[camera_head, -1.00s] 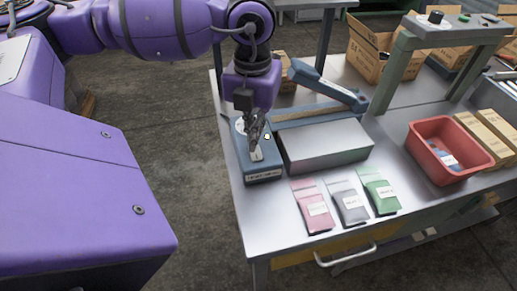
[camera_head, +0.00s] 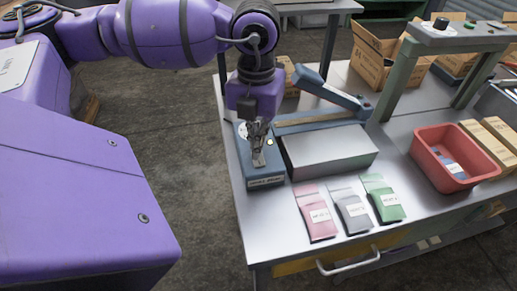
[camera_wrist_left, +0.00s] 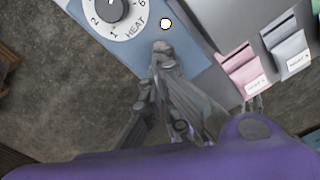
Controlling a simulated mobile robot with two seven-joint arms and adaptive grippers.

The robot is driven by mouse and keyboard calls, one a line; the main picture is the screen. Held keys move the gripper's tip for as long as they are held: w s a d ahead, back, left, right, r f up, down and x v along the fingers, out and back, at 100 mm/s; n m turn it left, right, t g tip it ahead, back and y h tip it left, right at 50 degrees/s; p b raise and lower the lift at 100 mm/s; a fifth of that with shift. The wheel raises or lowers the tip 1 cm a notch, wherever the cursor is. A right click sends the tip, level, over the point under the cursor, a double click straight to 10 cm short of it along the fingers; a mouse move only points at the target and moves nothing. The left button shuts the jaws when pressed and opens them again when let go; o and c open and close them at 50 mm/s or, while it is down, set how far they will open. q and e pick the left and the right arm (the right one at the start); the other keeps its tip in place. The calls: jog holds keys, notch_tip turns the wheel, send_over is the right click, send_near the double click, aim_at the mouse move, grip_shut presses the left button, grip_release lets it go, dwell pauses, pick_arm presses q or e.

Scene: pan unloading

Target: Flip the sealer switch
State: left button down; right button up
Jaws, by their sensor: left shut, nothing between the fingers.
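The sealer is blue, with a raised lever arm (camera_head: 326,84) and a control box (camera_head: 265,181) at the bench's left end. My left gripper (camera_head: 259,160) is shut and empty, pointing down at the top of this box. In the left wrist view its closed fingertips (camera_wrist_left: 163,48) are over the blue box top, just below a small pale round lamp (camera_wrist_left: 165,24) and beside the heat dial (camera_wrist_left: 116,10). I cannot tell whether the tips touch the box. The switch is not distinguishable and may be hidden by the fingers. My right gripper is out of view.
A grey block (camera_head: 328,153) stands right of the control box. Pink (camera_head: 316,214), grey (camera_head: 351,211) and green (camera_head: 383,199) pouches lie in front. A red bin (camera_head: 423,156) sits further right, with cardboard boxes (camera_head: 378,58) behind. Bare bench shows between the pouches and bin.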

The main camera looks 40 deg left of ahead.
pick_arm(q)
jog(key=shift+f+b, duration=0.65)
jog(key=shift+f, duration=0.55)
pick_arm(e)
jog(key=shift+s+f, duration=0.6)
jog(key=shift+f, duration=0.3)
pick_arm(q)
jog(key=shift+r, duration=0.2)
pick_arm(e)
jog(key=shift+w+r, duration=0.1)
pick_arm(q)
jog(key=shift+r+p, duration=1.7)
jog(key=shift+r, duration=1.75)
jog(key=shift+f, duration=0.1)
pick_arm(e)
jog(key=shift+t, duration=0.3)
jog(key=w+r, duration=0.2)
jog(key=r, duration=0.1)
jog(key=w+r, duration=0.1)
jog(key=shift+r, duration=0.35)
